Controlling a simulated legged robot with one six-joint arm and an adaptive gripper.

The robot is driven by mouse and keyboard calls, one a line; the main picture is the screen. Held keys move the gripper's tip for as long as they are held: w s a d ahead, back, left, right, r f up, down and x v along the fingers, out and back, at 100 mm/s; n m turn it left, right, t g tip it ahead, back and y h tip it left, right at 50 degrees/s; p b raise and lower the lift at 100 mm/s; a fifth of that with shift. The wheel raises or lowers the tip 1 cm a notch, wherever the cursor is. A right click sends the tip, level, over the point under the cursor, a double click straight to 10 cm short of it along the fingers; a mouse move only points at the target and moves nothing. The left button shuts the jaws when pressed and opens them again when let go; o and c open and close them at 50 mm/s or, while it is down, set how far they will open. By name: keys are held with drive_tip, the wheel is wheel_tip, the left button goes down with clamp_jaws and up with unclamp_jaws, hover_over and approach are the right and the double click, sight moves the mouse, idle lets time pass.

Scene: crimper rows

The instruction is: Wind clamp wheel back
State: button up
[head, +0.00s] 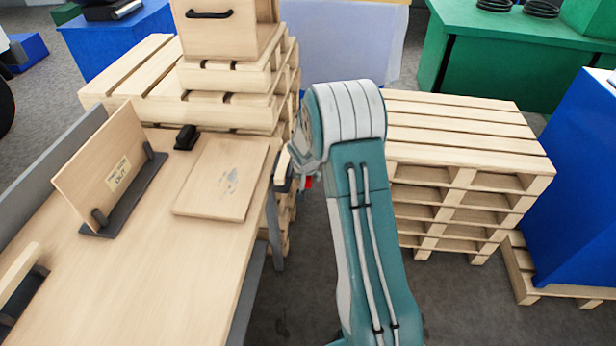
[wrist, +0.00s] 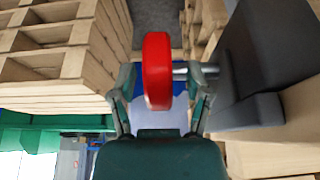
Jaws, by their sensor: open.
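The red clamp wheel (wrist: 157,70) shows nearly edge-on in the middle of the wrist view. A short metal shaft (wrist: 182,71) runs from it to the right, toward a dark grey block (wrist: 255,60) at the bench side. My gripper (wrist: 164,84) is open, with one finger on each side of the wheel and a visible gap at the left. I cannot tell whether either finger touches it. In the head view only a small red part of the wheel (head: 309,183) shows beside the bench edge. My arm hides the rest and the gripper there.
The wooden bench (head: 150,270) lies at left with a flat board (head: 222,180) and an upright sign panel (head: 108,172). Pallet stacks stand behind the bench (head: 230,113) and to the right of my arm (head: 460,130). A blue block (head: 580,190) stands at far right.

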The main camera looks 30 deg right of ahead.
drive_tip(key=v, duration=1.1)
drive_tip(key=shift+r, duration=0.35)
drive_tip(key=shift+a, duration=0.1)
drive_tip(key=w+d+g, duration=0.1)
drive_tip(key=w+d+f+g+y, duration=0.1)
drive_tip(key=w, duration=0.1)
drive_tip(key=shift+d+f+g, duration=0.1)
drive_tip(key=shift+d+g, duration=0.2)
drive_tip(key=shift+d, duration=0.05)
drive_tip(key=shift+w+d+f+g+y, duration=0.1)
drive_tip(key=shift+w+d+g+y, duration=0.15)
drive_tip(key=shift+w+g+y, duration=0.45)
drive_tip(key=f, duration=1)
drive_tip(key=shift+s+a+f, duration=0.1)
drive_tip(key=shift+s+f, duration=0.1)
drive_tip(key=shift+f, duration=0.15)
clamp_jaws()
